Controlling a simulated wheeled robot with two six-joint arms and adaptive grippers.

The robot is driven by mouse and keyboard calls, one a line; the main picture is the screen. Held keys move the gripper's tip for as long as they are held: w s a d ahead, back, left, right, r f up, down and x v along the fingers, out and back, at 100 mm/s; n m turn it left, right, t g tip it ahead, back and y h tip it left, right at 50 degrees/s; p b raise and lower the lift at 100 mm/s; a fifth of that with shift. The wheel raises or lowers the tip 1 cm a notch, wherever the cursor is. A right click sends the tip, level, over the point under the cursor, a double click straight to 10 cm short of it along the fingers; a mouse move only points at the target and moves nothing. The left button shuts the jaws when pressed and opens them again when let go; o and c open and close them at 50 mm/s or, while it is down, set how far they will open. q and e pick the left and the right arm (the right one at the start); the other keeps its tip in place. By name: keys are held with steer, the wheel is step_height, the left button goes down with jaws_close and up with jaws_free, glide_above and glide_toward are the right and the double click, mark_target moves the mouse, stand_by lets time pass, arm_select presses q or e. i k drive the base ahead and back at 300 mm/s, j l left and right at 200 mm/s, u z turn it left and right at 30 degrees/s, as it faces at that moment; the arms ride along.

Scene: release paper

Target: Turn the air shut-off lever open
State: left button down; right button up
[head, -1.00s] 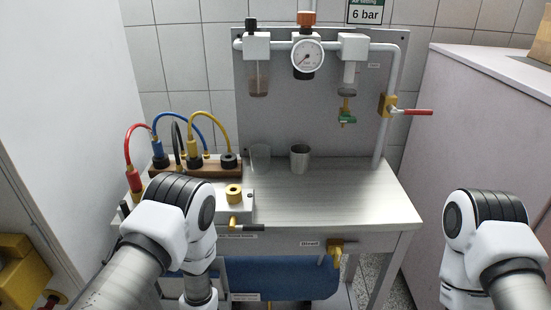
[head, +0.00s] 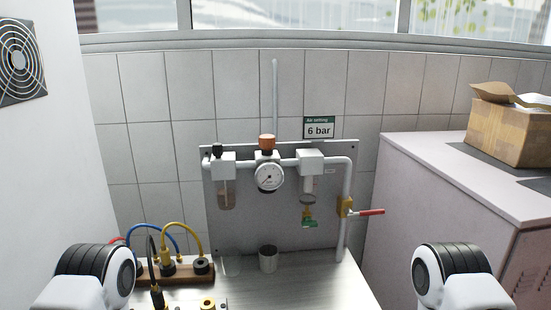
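The air shut-off lever (head: 369,212) has a red handle and sticks out sideways to the right from a brass valve body (head: 345,207). The valve sits on the white vertical pipe (head: 345,236) at the right edge of the grey panel (head: 237,237). The handle lies about level, across the pipe. Only upper parts of my two arms show, at the lower left and lower right. Both grippers are out of the picture, and nothing of mine is seen touching the lever.
A metal cup (head: 268,259) stands on the bench. A pale cabinet (head: 430,200) carrying a cardboard box (head: 512,132) stands right of the lever.

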mark_target(347, 211)
steer(key=i+l, duration=0.1)
steer(key=l, duration=0.4)
steer(key=l+z, duration=0.1)
steer(key=l, duration=0.4)
steer(key=i+l+z, duration=0.1)
steer(key=l, duration=0.35)
steer(key=i+l, duration=0.15)
steer(key=l, duration=0.35)
steer(key=i+l+z, duration=0.1)
steer(key=l, duration=0.4)
steer(key=j, duration=0.3)
steer(key=k+j, duration=0.1)
steer(key=j, duration=0.2)
